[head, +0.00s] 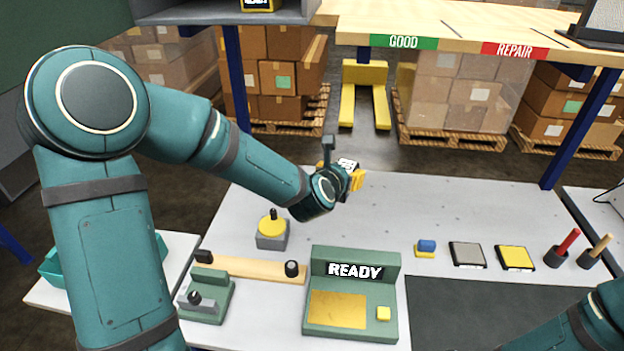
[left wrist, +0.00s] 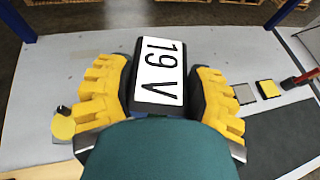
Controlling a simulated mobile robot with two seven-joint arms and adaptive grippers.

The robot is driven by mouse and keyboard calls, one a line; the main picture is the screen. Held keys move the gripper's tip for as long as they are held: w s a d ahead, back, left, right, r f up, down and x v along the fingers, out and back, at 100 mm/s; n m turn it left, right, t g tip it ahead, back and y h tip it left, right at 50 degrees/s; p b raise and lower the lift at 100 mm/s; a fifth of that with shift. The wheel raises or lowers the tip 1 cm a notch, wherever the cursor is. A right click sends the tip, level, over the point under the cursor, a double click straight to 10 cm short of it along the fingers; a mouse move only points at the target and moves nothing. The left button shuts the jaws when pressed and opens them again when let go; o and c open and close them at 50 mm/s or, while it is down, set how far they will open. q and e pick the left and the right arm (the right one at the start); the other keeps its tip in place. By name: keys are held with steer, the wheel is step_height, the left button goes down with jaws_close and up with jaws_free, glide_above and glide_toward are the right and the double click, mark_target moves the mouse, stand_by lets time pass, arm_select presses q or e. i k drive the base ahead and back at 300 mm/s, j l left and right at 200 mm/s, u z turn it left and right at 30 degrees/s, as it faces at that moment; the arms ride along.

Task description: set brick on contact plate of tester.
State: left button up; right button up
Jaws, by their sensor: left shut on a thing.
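My left gripper (head: 343,180) is above the far middle of the grey bench, beyond the tester. In the left wrist view its yellow fingers (left wrist: 160,84) are shut on both sides of a black power brick (left wrist: 158,45), with a white label reading "19 V". In the head view only a small part of the brick's label (head: 347,163) shows behind the wrist. The green tester (head: 355,262) stands at the front of the bench with its display reading "READY". Its gold contact plate (head: 338,310) is bare. The right gripper is out of view.
A yellow button (head: 383,313) is beside the plate. A yellow-topped grey post (head: 272,232) and a green fixture (head: 207,296) with a wooden bar stand left. A blue-and-yellow block (head: 426,248), grey pad (head: 467,254), yellow pad (head: 515,257) and two pen-like tools (head: 568,243) are right.

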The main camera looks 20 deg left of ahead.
mark_target(337, 309)
steer(key=l+u, duration=0.15)
steer(key=l, duration=0.3)
steer(key=l+u, duration=0.15)
steer(key=l, duration=0.3)
steer(key=k+l+u, duration=0.15)
steer(key=l, duration=0.3)
steer(key=l+u, duration=0.15)
steer(key=l, duration=0.3)
steer(key=k+l+u, duration=0.15)
steer(key=l, duration=0.25)
